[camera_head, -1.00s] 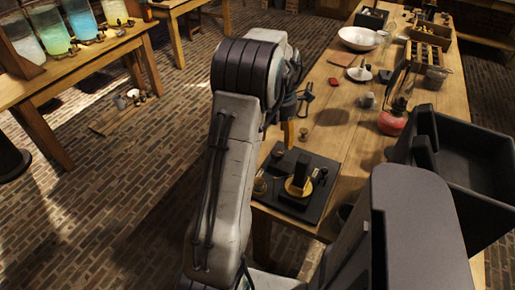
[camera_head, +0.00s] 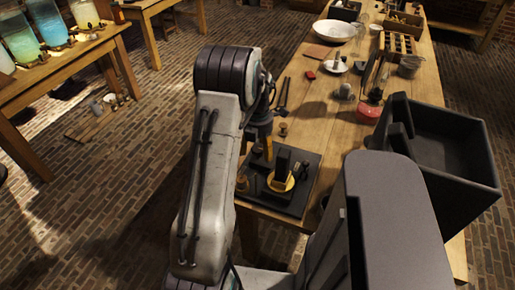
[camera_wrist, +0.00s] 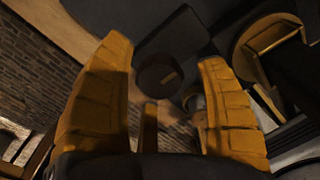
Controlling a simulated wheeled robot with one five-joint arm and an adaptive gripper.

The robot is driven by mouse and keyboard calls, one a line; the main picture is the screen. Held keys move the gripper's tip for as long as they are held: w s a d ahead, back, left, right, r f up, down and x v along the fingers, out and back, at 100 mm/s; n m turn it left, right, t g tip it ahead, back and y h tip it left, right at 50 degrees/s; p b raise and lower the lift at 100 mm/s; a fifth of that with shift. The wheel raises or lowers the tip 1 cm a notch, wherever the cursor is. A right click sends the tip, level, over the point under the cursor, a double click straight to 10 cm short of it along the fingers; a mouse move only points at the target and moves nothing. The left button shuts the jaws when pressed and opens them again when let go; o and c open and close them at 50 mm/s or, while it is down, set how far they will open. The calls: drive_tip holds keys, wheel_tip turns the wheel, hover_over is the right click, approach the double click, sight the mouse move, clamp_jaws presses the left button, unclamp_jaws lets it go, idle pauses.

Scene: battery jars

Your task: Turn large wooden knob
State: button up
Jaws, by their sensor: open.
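The round, dark brown knob (camera_wrist: 158,75), with a small light mark on top, shows in the wrist view on the dark board (camera_wrist: 165,40). It lies between and beyond my two yellow fingers. My gripper (camera_wrist: 165,100) is open, with a gap between the fingers and nothing held. In the head view my gripper (camera_head: 264,150) is low over the back left part of the black board (camera_head: 290,208). The knob cannot be made out clearly there, as the gripper covers that part. Contact between fingers and knob cannot be told.
A brass disc (camera_head: 277,186) with a dark upright block (camera_head: 283,162) stands on the board, close right of my gripper. A small knob-like piece (camera_head: 283,130) stands behind the board. A dark bin (camera_head: 450,145) is at right.

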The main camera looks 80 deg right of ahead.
drive_tip(key=c, duration=1.2)
drive_tip(key=shift+m, duration=0.3)
